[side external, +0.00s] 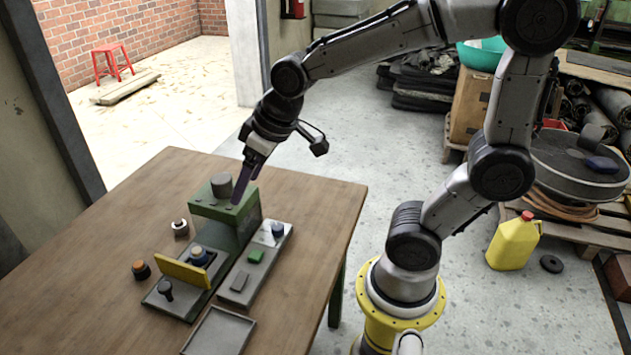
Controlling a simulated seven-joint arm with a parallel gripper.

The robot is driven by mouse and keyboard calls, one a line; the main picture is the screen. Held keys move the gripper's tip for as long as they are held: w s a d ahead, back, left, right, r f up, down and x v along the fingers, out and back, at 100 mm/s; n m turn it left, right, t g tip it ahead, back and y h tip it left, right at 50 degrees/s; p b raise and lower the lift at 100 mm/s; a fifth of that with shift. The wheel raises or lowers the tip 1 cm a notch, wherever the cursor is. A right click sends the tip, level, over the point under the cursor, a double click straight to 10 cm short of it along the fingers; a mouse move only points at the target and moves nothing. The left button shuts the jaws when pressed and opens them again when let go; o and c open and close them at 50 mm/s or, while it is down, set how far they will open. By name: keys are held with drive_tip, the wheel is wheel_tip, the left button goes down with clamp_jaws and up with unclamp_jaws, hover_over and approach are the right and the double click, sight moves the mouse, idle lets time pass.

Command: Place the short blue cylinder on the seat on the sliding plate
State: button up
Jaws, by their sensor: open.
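My gripper (245,179) points down beside the grey cylinder on the green stand and appears open, with nothing seen between its fingers. One small blue-topped cylinder (200,256) is on the dark low plate (184,304), just behind an upright yellow panel (184,274). A second small blue piece (277,230) is at the far end of the grey strip (237,297). I cannot tell from this view which is the short blue cylinder. A black knob (165,288) stands at the plate's near end. The seat cannot be made out clearly.
The green stand (229,216) carries a grey cylinder (221,184). The strip also holds a green block (255,256) and a grey block (239,281). A white-and-black piece (180,228) and an orange-topped piece (141,269) stand left. An empty tray (220,333) lies in front.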

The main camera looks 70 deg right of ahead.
drive_tip(key=s+r, duration=0.2)
drive_tip(key=s, duration=1.1)
drive_tip(key=shift+s+d+r+m, duration=0.2)
drive_tip(key=shift+s+d+m, duration=0.1)
